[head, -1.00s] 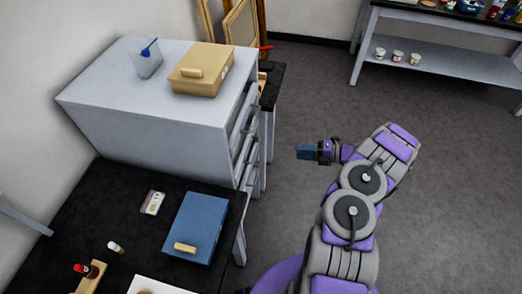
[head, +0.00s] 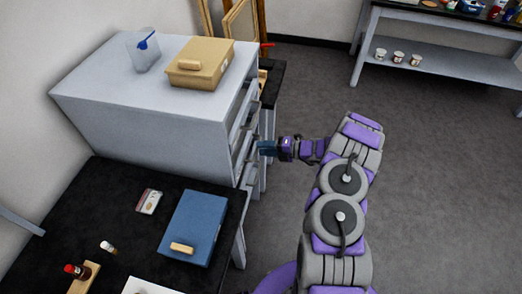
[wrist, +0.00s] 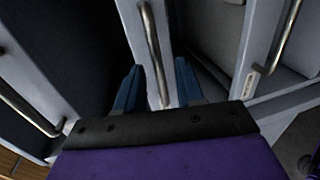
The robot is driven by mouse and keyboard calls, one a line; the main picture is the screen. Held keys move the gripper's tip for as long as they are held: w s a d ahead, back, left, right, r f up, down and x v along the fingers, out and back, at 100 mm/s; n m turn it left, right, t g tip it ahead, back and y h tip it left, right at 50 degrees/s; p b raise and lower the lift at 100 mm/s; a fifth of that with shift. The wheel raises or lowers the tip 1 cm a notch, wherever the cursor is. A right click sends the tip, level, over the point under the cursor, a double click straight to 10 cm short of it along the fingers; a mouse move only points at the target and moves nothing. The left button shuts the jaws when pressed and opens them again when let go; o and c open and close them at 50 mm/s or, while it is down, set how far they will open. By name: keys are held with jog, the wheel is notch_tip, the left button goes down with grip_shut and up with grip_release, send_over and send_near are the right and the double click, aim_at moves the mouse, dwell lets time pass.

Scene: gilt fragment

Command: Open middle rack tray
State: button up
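The grey rack (head: 150,110) stands on the black table, with its trays and bar handles on its right side in the head view. In the wrist view the middle tray's metal handle (wrist: 154,45) runs between my gripper's two blue fingers. My gripper (wrist: 158,68) is open, one finger on each side of that handle; I cannot tell whether either touches it. In the head view my gripper (head: 264,148) is close against the rack's front. Other handles show at the left (wrist: 28,108) and right (wrist: 286,40) of the wrist view.
A tan box (head: 199,65) and a clear cup (head: 143,52) stand on top of the rack. A blue box (head: 194,227) lies on the black table (head: 95,205) in front. The floor (head: 420,190) to the right is clear.

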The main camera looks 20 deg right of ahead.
jog(key=shift+x, duration=0.9)
grip_shut()
jog(key=shift+s, duration=0.1)
